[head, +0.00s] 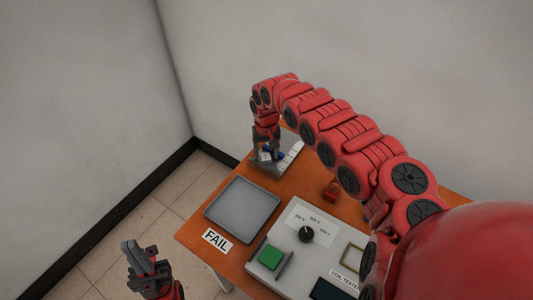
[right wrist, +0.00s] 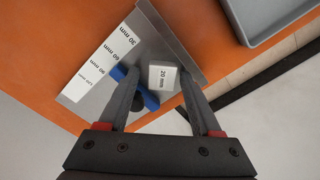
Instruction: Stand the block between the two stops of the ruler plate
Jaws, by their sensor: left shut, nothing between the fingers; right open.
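The ruler plate (right wrist: 92,88) is grey with white labels reading 30, 60 and 90 mm; it lies at the table's far end in the head view (head: 291,155). A grey raised edge (right wrist: 172,32) runs along one end, and a blue bar (right wrist: 151,101) with a dark knob stands across the plate. A pale block (right wrist: 163,79) marked 20 mm sits between them; whether it touches either is unclear. My right gripper (right wrist: 158,75) is open, its fingers on either side of the block, the left one crossing over the blue bar. My left gripper (head: 143,254) is shut and empty, left of the table.
A grey tray (head: 243,208) lies nearer on the orange table, behind a FAIL label (head: 217,240). The coil tester (head: 296,262) with knob and green button stands right of it. A small red object (head: 331,191) sits under my right arm.

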